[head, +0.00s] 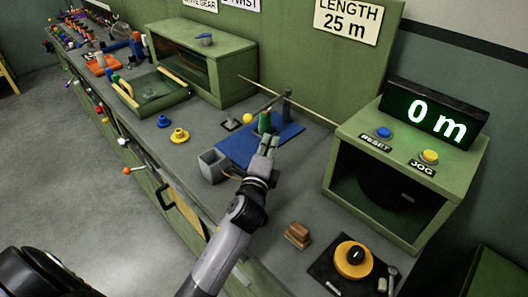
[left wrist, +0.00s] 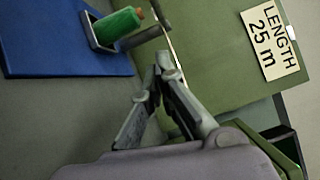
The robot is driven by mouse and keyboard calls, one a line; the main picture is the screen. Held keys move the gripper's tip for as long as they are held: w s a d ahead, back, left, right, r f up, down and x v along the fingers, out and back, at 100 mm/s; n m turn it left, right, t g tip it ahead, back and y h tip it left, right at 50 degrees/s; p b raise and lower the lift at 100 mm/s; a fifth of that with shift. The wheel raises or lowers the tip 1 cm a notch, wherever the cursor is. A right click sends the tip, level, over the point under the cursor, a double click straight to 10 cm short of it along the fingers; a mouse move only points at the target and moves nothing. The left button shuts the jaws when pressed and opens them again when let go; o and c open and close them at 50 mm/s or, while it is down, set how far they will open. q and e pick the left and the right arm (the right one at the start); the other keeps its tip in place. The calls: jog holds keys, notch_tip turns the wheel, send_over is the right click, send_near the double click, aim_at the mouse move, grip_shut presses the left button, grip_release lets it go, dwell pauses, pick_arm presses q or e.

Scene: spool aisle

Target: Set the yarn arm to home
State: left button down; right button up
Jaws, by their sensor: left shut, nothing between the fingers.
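The yarn arm (head: 270,102) appears to be the short grey bar on a dark upright post (head: 287,106) at the back of the blue mat (head: 236,150). Its free end reaches left over the green spool (head: 265,122). My left gripper (head: 269,139) is shut and empty, just in front of the spool and below the bar. In the left wrist view the fingertips (left wrist: 163,62) meet close to a grey bar end, beside the spool (left wrist: 118,25); contact cannot be told. A home mark is not clearly visible. My right gripper is not in view.
A thin pale rod (head: 300,108) slants behind the spool. The green counter housing (head: 405,170) with a "0 m" display (head: 435,113) stands right.

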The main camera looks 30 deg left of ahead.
pick_arm(q)
jog(key=w+a, duration=0.1)
jog(key=w+a+p, duration=0.1)
jog(key=a, duration=0.1)
jog(key=w+a, duration=0.1)
jog(key=shift+a+r+p, duration=0.25)
jog(key=shift+r+p, duration=0.05)
jog(key=shift+r, duration=0.1)
jog(key=shift+s, duration=0.1)
jog(key=a+p, duration=0.1)
jog(key=a, duration=0.2)
jog(key=shift+r, duration=0.1)
jog(key=shift+d, duration=0.1)
